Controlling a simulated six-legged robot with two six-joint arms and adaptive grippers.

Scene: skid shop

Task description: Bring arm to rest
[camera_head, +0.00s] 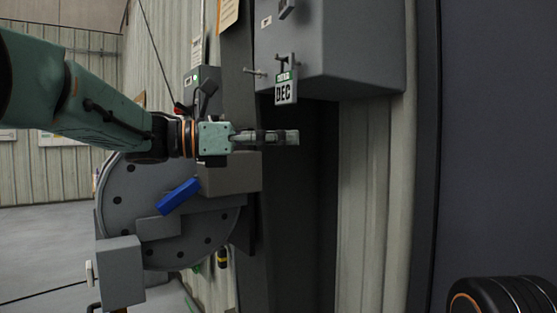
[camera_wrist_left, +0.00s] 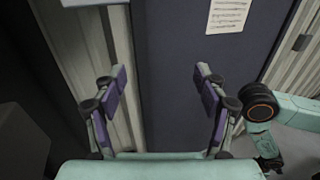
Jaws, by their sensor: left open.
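My left arm comes in from the left in the head view, stretched out level across the scene. My left gripper (camera_head: 282,137) points to the right, in front of a dark recess and below a grey wall box. In the left wrist view the left gripper (camera_wrist_left: 160,92) is open, its two purple-padded fingers wide apart with nothing between them. Behind the fingers are a corrugated wall and a dark panel. My right gripper cannot be made out in the head view; in the left wrist view a teal arm part of mine shows at the right.
A grey box (camera_head: 335,50) with a hanging tag (camera_head: 285,92) is just above the left gripper. A round bolted flange (camera_head: 125,220) with a blue bar (camera_head: 179,196) is below the arm. A dark panel (camera_head: 495,130) stands at the right. Open floor (camera_head: 45,245) shows at the left.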

